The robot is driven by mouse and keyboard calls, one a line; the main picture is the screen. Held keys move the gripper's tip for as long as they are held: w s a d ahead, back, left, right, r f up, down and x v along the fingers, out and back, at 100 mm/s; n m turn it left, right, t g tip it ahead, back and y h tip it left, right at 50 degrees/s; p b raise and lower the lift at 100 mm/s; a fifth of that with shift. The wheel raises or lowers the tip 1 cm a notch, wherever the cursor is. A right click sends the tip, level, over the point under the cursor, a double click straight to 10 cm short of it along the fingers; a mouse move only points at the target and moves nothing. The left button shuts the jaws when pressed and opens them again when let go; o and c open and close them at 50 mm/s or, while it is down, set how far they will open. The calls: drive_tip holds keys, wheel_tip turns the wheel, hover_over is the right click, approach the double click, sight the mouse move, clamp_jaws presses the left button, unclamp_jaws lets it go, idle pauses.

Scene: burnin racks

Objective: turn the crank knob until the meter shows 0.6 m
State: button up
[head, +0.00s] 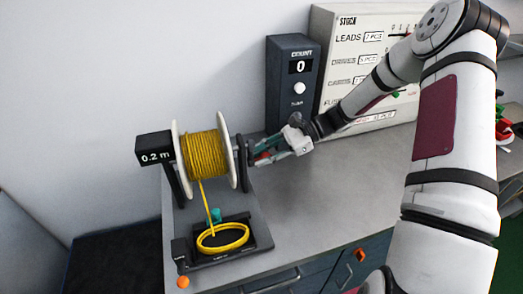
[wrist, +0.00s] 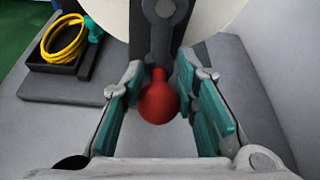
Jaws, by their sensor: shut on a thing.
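The crank knob (wrist: 158,103) is a red ball at the end of a dark crank arm (wrist: 163,35), between the green-padded fingers of my gripper (wrist: 160,82) in the wrist view. My gripper is shut on the knob. In the head view my gripper (head: 270,154) reaches in from the right to the crank side of the spool, and the fingers mostly hide the knob there. The spool (head: 206,153) holds yellow cable between white flanges. The black meter (head: 155,157) at its left reads 0.2 m.
Yellow cable runs down from the spool to a coil (head: 222,238) in a black tray (head: 262,242), beside a teal part (head: 216,215). A counter box (head: 298,90) showing 0 and a stock board (head: 345,30) stand behind. The grey bench (head: 330,195) is clear right of the spool.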

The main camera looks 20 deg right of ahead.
drive_tip(key=shift+s+f, duration=0.1)
drive_tip(key=shift+f, duration=0.05)
drive_tip(key=shift+o, duration=0.5)
drive_tip(key=shift+s+r+p, duration=0.2)
drive_tip(key=shift+s+p, duration=0.7)
drive_tip(key=shift+s, duration=0.45)
